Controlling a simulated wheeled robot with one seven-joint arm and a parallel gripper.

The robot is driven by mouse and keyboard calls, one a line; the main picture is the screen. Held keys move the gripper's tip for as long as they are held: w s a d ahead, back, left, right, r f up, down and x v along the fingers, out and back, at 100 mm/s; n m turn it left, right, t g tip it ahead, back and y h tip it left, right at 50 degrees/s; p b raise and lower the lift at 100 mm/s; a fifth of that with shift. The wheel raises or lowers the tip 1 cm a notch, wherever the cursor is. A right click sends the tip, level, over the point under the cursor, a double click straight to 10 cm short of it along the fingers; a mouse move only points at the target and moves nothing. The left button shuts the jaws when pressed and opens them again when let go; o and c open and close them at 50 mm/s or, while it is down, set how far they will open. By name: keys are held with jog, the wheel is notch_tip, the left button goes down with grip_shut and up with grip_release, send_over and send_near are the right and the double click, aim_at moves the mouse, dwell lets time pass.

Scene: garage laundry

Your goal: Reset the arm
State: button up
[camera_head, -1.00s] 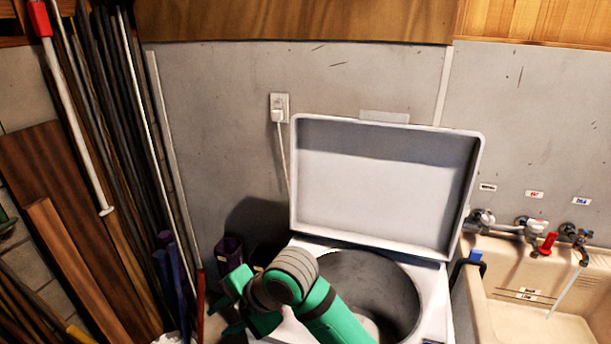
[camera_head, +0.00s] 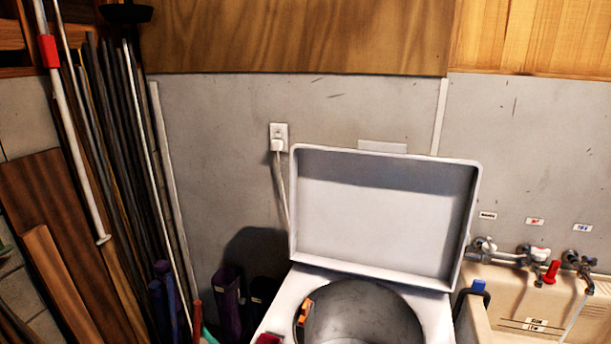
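My gripper is not in this view, so its fingers are hidden from me. My green arm no longer crosses the washing machine. A small green piece (camera_head: 208,336) shows at the bottom edge, left of the machine; I cannot tell whether it is part of my arm. The white top-loading washing machine (camera_head: 437,315) stands at the bottom centre with its lid (camera_head: 385,215) raised against the wall. Its round grey drum (camera_head: 362,318) is partly cut off by the bottom edge.
A small orange item (camera_head: 304,312) shows at the drum opening's left edge, and a red one (camera_head: 268,339) at the machine's front left. A beige sink (camera_head: 515,312) with taps is at right. Poles and boards (camera_head: 70,250) lean at left. A dark purple bin (camera_head: 228,300) stands between.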

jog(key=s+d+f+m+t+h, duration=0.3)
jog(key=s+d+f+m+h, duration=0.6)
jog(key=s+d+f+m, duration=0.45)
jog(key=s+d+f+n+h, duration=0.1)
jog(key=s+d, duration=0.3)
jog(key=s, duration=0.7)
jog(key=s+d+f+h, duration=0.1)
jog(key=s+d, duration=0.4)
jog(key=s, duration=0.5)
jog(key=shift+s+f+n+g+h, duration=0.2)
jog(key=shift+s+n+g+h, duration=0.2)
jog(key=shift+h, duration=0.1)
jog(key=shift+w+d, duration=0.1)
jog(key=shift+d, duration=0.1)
